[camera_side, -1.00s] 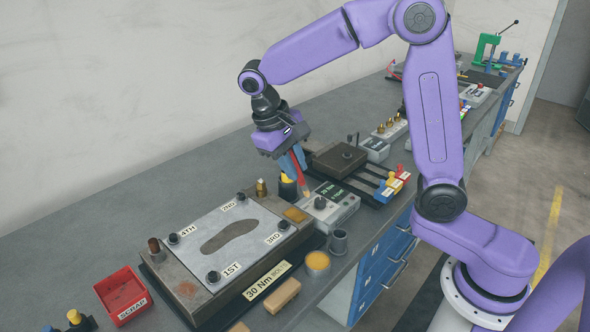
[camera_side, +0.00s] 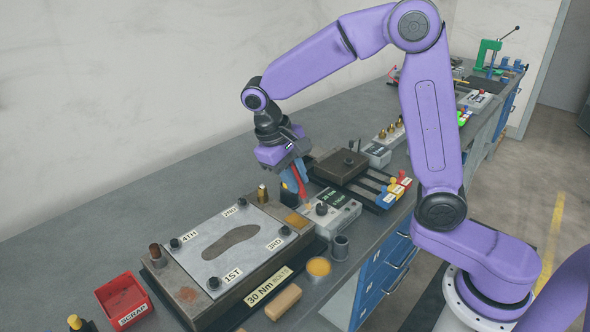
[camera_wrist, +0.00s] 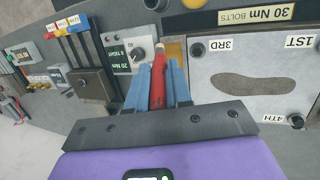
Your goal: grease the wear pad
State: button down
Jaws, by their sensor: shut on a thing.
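My gripper (camera_side: 295,190) is shut on a slim red tool (camera_side: 301,188), held between the blue fingers. In the wrist view the red tool (camera_wrist: 158,82) tapers away from the jaws; its working end is unclear. The gripper is behind the fixture's far right corner, beside the grey torque box. An amber-brown pad (camera_side: 296,220) lies on that corner, and its edge shows in the wrist view (camera_wrist: 174,50). A rusty-brown pad (camera_side: 187,294) lies at the near left corner. Which is the wear pad I cannot tell. An open tin of yellow-orange grease (camera_side: 318,267) stands in front.
The bolted plate (camera_side: 215,269) has bolts at 1ST to 4TH and an insole-shaped recess. The torque box (camera_side: 333,217) and a grey cup (camera_side: 340,247) stand close right. A brass fitting (camera_side: 262,193) and rusty post (camera_side: 156,255) rise from the fixture. A red scrap bin (camera_side: 122,300) is at left.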

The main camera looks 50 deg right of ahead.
jog(key=shift+f, duration=1.95)
jog(key=shift+w+f, duration=0.2)
jog(key=shift+f, duration=0.75)
jog(key=shift+w, duration=1.9)
jog(key=shift+s, duration=2.2)
jog(key=shift+w+r, duration=0.1)
jog(key=shift+r, duration=4)
